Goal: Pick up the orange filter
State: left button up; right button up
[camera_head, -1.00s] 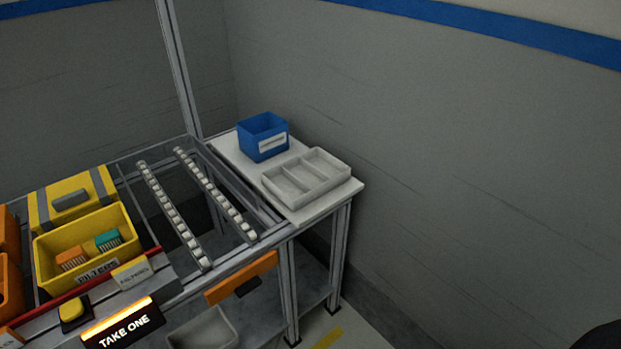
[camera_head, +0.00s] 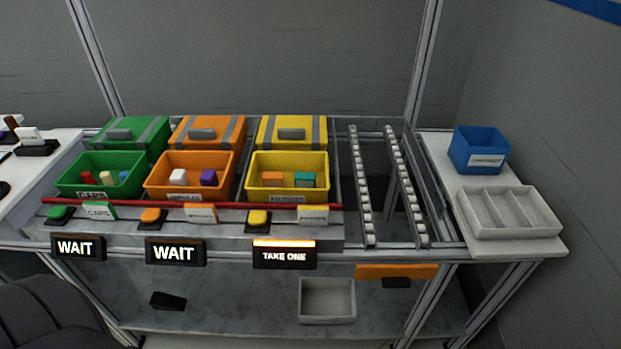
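The orange filter (camera_head: 272,179) is a small orange block in the left part of the yellow bin (camera_head: 288,194), which carries a "FILTERS" label. A teal filter (camera_head: 305,179) sits beside it on the right in the same bin. The display below the yellow bin (camera_head: 284,256) is lit and reads "TAKE ONE". Neither of my grippers shows in the head view.
A green bin (camera_head: 97,189) and an orange bin (camera_head: 187,191) stand left of the yellow one; their displays read "WAIT". A red bar (camera_head: 190,205) runs along the bins' front. Roller rails, a blue box (camera_head: 479,149) and a grey divided tray (camera_head: 512,229) are on the right.

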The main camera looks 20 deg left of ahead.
aim_at(270, 180)
jog(key=i+l+u, duration=0.1)
jog(key=l+u, duration=0.25)
jog(key=l, duration=1.25)
